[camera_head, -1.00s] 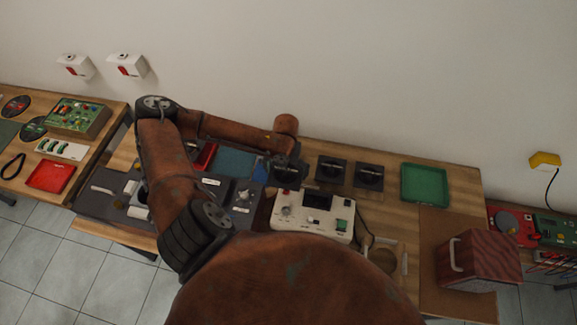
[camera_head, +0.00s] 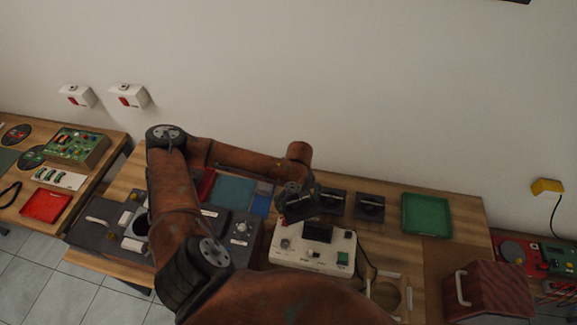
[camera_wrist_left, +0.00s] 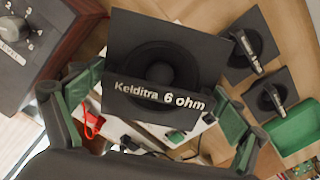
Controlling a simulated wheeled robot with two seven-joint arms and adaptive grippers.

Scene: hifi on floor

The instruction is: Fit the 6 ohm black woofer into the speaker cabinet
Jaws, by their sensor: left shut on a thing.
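My left gripper (camera_head: 294,193) is shut on a black square-framed woofer (camera_head: 299,209). In the left wrist view the woofer (camera_wrist_left: 160,68) fills the space between the green-padded fingers (camera_wrist_left: 155,118), and its label reads "Kelditra 6 ohm". It appears to be held above the bench, behind the white meter. The speaker cabinet (camera_head: 490,292) is a reddish wooden box with a pale handle, at the right end of the bench. Its opening is not seen. My right gripper is not in view.
Two similar black drivers (camera_head: 331,201) (camera_head: 369,207) lie right of the held woofer. A green tray (camera_head: 427,214) lies beyond them. The white meter (camera_head: 312,246) and a pale wooden piece with a round hole (camera_head: 388,294) lie in front. A grey console (camera_head: 105,220) stands left.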

